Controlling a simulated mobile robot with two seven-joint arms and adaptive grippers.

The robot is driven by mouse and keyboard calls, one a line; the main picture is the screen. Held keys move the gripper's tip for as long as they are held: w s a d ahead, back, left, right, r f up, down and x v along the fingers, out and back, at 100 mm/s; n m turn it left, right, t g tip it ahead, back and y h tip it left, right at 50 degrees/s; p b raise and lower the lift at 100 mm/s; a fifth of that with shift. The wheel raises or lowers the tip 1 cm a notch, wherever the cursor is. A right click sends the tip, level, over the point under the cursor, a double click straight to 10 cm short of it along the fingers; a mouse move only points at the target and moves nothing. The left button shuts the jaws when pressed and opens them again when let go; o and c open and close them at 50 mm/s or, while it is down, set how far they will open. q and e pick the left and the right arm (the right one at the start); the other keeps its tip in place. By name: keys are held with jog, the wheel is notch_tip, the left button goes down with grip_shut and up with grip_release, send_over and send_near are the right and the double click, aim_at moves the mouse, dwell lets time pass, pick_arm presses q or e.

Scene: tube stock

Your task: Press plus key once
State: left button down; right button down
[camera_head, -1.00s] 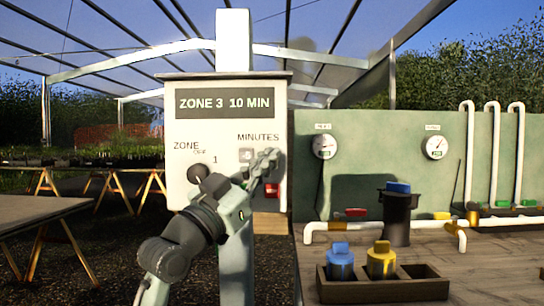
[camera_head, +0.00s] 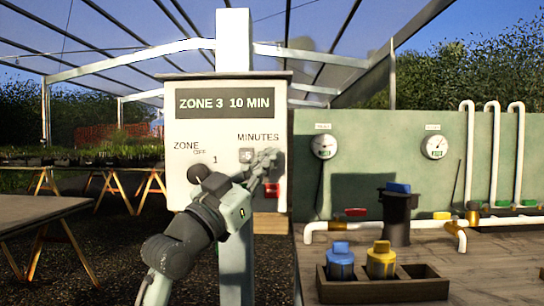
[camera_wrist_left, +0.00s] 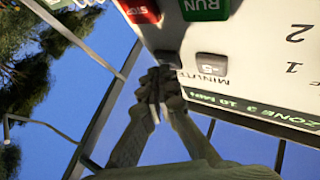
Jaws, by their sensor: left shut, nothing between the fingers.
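The control box (camera_head: 180,135) is on a post, and its display (camera_head: 225,103) reads "ZONE 3 10 MIN". Under "MINUTES" is a grey key (camera_head: 246,155), which reads "-5" in the left wrist view (camera_wrist_left: 212,65). Beside it in the wrist view is a second dark key (camera_wrist_left: 168,58), its label hidden or unreadable. My left gripper (camera_head: 270,157) is shut and empty in front of the box. In the wrist view its fingertips (camera_wrist_left: 158,76) overlap the second key's edge; I cannot tell whether they touch. My right gripper is not in view.
A red STOP key (camera_wrist_left: 138,10) and a green RUN key (camera_wrist_left: 205,8) lie close to the fingertips. A black zone knob (camera_head: 198,172) is left of my wrist. A bench (camera_head: 480,265) with bottles and pipes stands to the right.

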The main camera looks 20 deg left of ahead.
pick_arm(q)
jog(key=shift+w+a, duration=0.1)
jog(key=shift+w, duration=0.15)
dwell(0.6)
jog(key=shift+s+d+p, duration=0.2)
jog(key=shift+s+p, duration=0.1)
jog(key=shift+s, duration=0.45)
jog(key=shift+s, duration=0.1)
jog(key=s, duration=0.2)
jog(key=s+d+p, duration=0.1)
jog(key=s, duration=0.1)
jog(key=shift+s+d, duration=0.2)
jog(key=shift+s, duration=0.1)
dwell(0.3)
